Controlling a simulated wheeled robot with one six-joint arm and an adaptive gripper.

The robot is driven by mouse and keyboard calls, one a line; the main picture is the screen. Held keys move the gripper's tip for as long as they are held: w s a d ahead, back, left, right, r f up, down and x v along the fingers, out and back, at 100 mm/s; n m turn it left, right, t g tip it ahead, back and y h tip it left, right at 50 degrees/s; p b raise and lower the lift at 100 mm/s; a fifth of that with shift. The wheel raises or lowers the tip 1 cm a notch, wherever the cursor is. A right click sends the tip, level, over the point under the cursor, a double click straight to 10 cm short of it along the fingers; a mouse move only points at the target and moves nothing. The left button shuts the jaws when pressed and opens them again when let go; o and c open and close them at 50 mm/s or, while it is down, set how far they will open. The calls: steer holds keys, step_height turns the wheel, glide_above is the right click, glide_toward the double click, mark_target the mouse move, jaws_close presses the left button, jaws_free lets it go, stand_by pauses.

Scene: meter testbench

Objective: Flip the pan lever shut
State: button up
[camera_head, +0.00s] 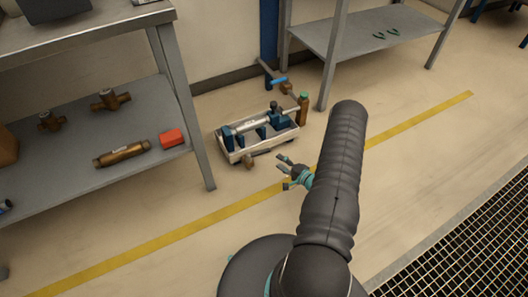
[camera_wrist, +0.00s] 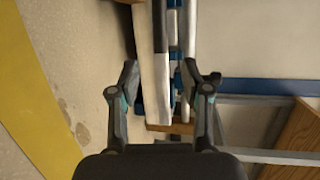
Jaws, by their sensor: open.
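The meter testbench has a pale pan (camera_head: 236,158) on the floor, with a meter pipe (camera_head: 250,123) on blue supports above it. A small brass fitting (camera_head: 249,162) with a dark part beside it sits at the pan's near side; I cannot tell whether this is the pan lever or how it is set. A blue-handled lever (camera_head: 278,81) is on a brass valve behind the bench. My gripper (camera_head: 293,172) is open and empty, to the right of and in front of the pan. In the wrist view, the open fingers (camera_wrist: 160,72) straddle the view of the pan's pale edge (camera_wrist: 152,55), apparently apart from it.
A grey shelf (camera_head: 90,150) at left holds brass fittings and a red box (camera_head: 172,138). Another grey rack (camera_head: 350,35) stands behind at right. A yellow line (camera_head: 180,236) crosses the floor.

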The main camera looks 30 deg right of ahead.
mark_target(264, 151)
steer(key=x, duration=1.1)
jaws_close()
